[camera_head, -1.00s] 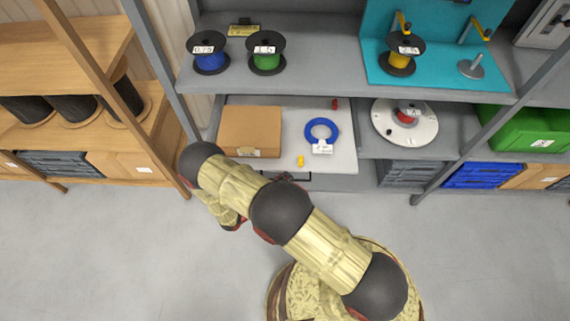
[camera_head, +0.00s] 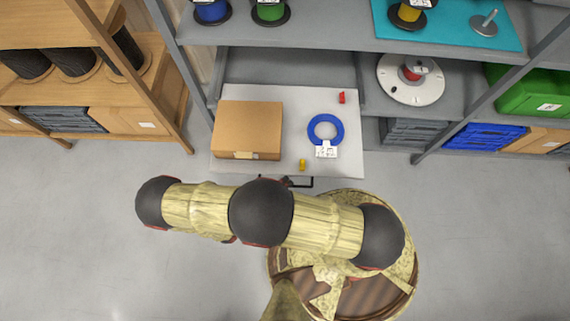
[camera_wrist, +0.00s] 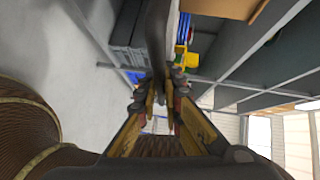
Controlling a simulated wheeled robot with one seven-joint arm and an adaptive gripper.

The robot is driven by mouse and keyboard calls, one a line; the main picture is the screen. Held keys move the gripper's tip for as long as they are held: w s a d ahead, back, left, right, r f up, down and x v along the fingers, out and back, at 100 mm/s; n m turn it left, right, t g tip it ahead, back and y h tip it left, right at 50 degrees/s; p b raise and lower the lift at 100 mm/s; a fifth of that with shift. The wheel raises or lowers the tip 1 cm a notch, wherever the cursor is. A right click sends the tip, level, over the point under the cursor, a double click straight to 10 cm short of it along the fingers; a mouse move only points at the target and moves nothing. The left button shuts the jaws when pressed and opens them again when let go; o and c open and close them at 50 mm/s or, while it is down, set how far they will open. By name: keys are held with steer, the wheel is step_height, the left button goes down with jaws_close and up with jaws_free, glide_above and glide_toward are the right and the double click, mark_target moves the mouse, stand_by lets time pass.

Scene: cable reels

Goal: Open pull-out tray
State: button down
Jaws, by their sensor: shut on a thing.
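The light grey pull-out tray (camera_head: 290,100) stands out past the front of the shelf in the head view. Its dark handle (camera_head: 310,183) sits at its front edge, partly hidden by my arm. In the wrist view the dark handle bar (camera_wrist: 156,40) runs down between the fingers of my gripper (camera_wrist: 164,88), which is shut on it. My gripper is hidden under my arm in the head view.
On the tray lie a cardboard box (camera_head: 247,128), a blue ring with a label (camera_head: 316,131), a small yellow piece (camera_head: 302,165) and a small red piece (camera_head: 341,97). A wooden rack (camera_head: 85,100) stands at left. Clear floor (camera_head: 490,230) lies in front.

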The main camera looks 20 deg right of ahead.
steer(key=shift+s+a+f, duration=0.1)
steer(key=shift+s+a, duration=0.1)
steer(key=shift+s, duration=0.05)
steer(key=c, duration=1.9)
jaws_free()
steer(key=v, duration=1.2)
steer(key=shift+d, duration=0.1)
